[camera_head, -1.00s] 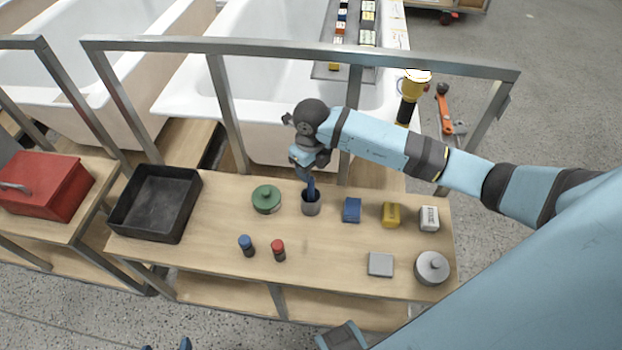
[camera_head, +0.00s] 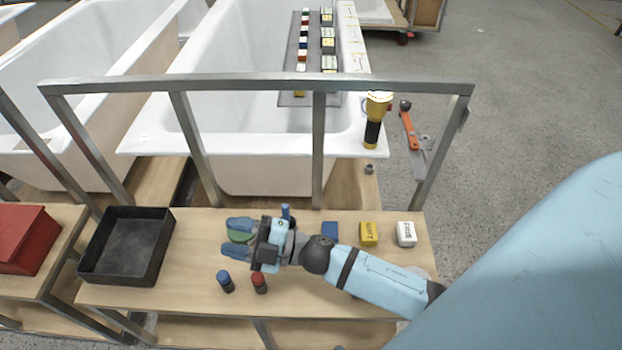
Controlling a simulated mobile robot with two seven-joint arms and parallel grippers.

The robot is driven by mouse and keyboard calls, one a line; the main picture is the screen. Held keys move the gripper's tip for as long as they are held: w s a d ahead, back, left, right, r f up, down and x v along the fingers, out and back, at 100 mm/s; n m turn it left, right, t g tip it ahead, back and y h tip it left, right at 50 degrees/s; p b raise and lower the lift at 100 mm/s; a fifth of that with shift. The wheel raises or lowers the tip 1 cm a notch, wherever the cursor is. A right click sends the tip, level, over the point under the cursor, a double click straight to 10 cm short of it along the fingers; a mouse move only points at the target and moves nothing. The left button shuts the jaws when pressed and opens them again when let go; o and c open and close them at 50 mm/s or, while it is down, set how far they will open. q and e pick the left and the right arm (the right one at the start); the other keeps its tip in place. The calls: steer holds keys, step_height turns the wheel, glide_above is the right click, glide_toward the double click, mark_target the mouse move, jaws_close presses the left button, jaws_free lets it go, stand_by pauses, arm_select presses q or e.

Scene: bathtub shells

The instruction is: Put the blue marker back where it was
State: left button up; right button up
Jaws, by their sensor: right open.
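A slim blue upright piece (camera_head: 285,212), which looks like the blue marker, shows just beyond my right gripper. The grey cup that held it in the earlier view is hidden behind the gripper. My right gripper (camera_head: 230,237) is open, its two blue fingers pointing left over the green round lidded pot (camera_head: 243,236), which they partly cover. I see nothing between the fingers. A short blue-topped dark cylinder (camera_head: 225,281) and a red-topped one (camera_head: 259,283) stand in front of the gripper. My left gripper is not in view.
The wooden table (camera_head: 180,285) also holds a black tray (camera_head: 127,246) at left, and blue (camera_head: 330,229), yellow (camera_head: 368,234) and white (camera_head: 406,234) blocks at right. A metal rail (camera_head: 255,82) runs behind. A red box (camera_head: 22,238) is far left.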

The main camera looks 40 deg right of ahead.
steer(key=s+d+f+m+g+h, duration=0.1)
steer(key=s+d+f+m+h, duration=0.2)
steer(key=f+m, duration=0.3)
steer(key=s+d+f+m+g+h, duration=0.1)
steer(key=s+d+f+m+h, duration=0.2)
steer(key=s+f+m+h, duration=0.2)
steer(key=s+d+f+m+h, duration=0.3)
steer(key=s+f+m+h, duration=0.1)
steer(key=f+m, duration=0.2)
steer(key=shift+s+f+m+g, duration=0.1)
steer(key=shift+f+m+g, duration=0.3)
steer(key=shift+f, duration=0.3)
step_height(320, 180, up, 11)
steer(key=p, duration=1.1)
steer(key=shift+d, duration=0.2)
